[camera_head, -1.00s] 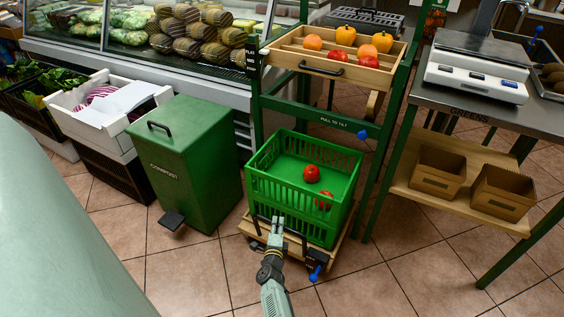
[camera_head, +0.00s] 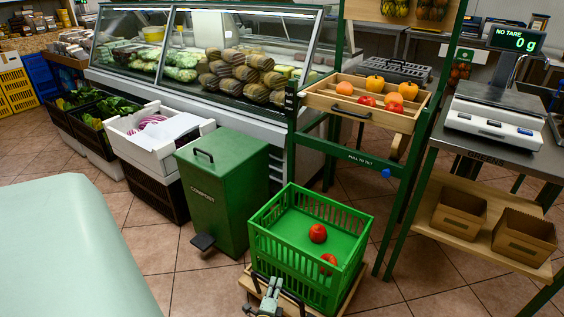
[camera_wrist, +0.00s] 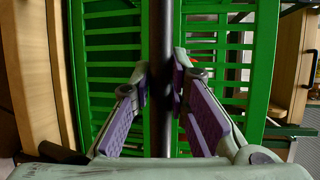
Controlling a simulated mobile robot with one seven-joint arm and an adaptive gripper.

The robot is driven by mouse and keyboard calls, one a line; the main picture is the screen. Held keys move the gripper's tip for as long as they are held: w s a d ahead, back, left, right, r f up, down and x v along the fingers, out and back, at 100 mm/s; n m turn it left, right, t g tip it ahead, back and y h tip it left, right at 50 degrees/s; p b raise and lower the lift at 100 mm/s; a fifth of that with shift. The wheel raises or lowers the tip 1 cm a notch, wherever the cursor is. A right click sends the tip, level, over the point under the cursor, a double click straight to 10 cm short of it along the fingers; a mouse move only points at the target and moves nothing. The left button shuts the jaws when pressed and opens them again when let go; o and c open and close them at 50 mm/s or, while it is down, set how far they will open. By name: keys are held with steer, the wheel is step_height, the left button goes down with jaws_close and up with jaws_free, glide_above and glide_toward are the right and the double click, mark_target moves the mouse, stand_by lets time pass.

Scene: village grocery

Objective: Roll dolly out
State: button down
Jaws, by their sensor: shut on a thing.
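The dolly (camera_head: 352,289) is a low wooden platform at the bottom of the head view, under a green slatted crate (camera_head: 288,248). Two red tomatoes (camera_head: 318,233) lie in the crate. My gripper (camera_head: 273,284) is at the dolly's near side, low in the picture. In the wrist view, my gripper's purple-padded fingers (camera_wrist: 163,108) are shut around a dark bar, the dolly handle (camera_wrist: 161,60), with green crate slats behind it. The dolly's wheels are hidden.
A green compost bin (camera_head: 215,205) with a pedal (camera_head: 203,242) stands close left of the crate. The rack with a tilting wooden tray (camera_head: 322,100) rises behind. A scale table with a lower shelf (camera_head: 465,238) is at right. Tiled floor shows between them.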

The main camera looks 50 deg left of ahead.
steer(key=shift+s+d, duration=0.1)
steer(key=shift+s, duration=0.4)
steer(key=c, duration=1.5)
jaws_free()
steer(key=shift+c, duration=0.2)
